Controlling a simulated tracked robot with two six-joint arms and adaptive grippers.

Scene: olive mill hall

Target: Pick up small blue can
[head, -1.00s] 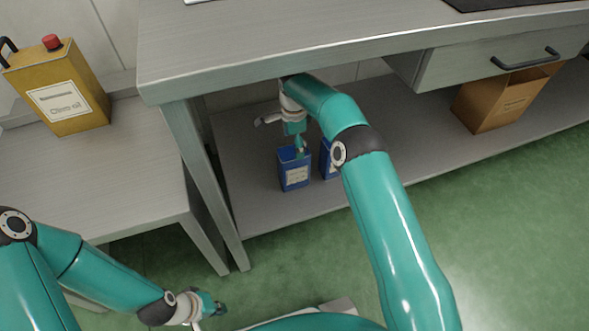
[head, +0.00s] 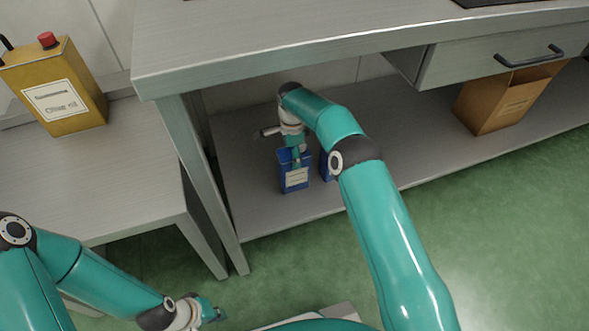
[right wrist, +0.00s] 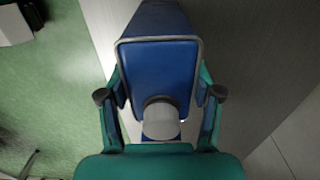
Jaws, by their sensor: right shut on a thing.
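A blue can (head: 294,180) with a white label stands upright on the lower shelf under the bench. My right gripper (head: 296,160) reaches down to its top and is shut on it. In the right wrist view the blue can (right wrist: 158,65) fills the middle, with a pale round cap, and the fingers of my right gripper (right wrist: 161,88) lie along its two sides. A second blue can (head: 324,168) stands just to the right, partly hidden by my right arm. My left gripper (head: 209,311) is low at the bottom, away from the cans; its opening is unclear.
The bench top (head: 300,38) overhangs the lower shelf (head: 245,205), and a bench leg (head: 205,190) stands left of the cans. A cardboard box (head: 500,101) is on the shelf at right. A yellow olive oil can (head: 55,97) stands on the left table (head: 90,185).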

